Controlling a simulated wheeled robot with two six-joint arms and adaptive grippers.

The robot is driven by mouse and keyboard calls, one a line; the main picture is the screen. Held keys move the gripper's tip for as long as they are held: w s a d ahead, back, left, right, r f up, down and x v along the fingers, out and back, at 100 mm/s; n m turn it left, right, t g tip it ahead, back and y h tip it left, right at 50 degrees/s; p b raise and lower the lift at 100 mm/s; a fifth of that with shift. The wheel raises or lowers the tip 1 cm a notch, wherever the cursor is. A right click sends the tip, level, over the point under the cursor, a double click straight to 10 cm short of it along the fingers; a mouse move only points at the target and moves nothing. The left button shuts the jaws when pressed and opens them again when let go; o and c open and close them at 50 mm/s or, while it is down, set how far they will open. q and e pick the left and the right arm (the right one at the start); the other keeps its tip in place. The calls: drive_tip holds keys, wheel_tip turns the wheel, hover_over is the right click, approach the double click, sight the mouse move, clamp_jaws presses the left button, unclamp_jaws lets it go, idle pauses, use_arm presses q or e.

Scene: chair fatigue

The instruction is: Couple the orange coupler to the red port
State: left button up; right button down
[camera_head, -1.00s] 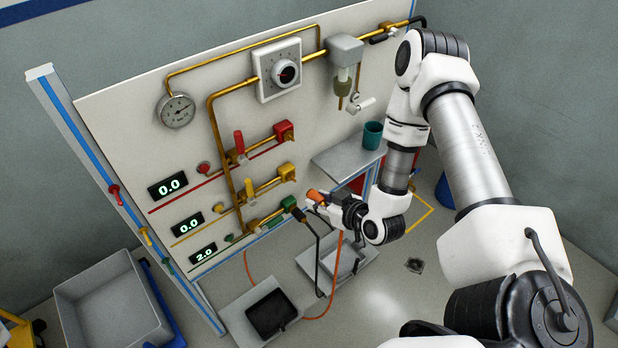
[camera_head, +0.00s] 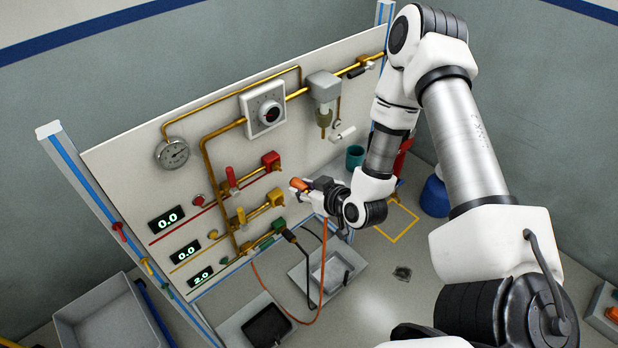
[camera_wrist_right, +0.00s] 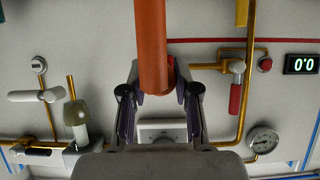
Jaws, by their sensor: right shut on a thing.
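The red port (camera_head: 271,161) is a red block at the end of the top brass branch on the panel. My right gripper (camera_head: 312,190) is shut on the orange coupler (camera_head: 300,184), to the right of and below the red port in the head view. A visible gap separates them there. In the right wrist view, the orange coupler (camera_wrist_right: 151,45) extends up from between the fingers (camera_wrist_right: 158,100). It partly hides a red part that looks like the red port (camera_wrist_right: 171,74). An orange hose (camera_head: 322,262) hangs below the gripper. My left gripper is out of view.
Below the red port are the yellow port (camera_head: 276,197) and the green port (camera_head: 279,225), which has a black hose. A red valve handle (camera_head: 230,177) stands left of the red port. A teal cup (camera_head: 355,156) and grey trays (camera_head: 334,278) are nearby.

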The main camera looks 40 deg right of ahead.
sight(304, 186)
drive_tip(key=shift+w+a+b, duration=0.15)
drive_tip(key=shift+w+b, duration=0.25)
drive_tip(key=shift+w, duration=1.35)
drive_tip(key=shift+w+a+b, duration=0.15)
drive_tip(key=shift+w+b, duration=0.3)
drive_tip(key=shift+w, duration=1)
drive_tip(key=c, duration=0.8)
unclamp_jaws()
drive_tip(key=shift+o, duration=0.2)
drive_tip(key=v, duration=0.7)
drive_tip(key=shift+s+r, duration=0.15)
drive_tip(key=shift+s, duration=0.2)
drive_tip(key=shift+w, duration=0.1)
drive_tip(key=shift+w, duration=0.1)
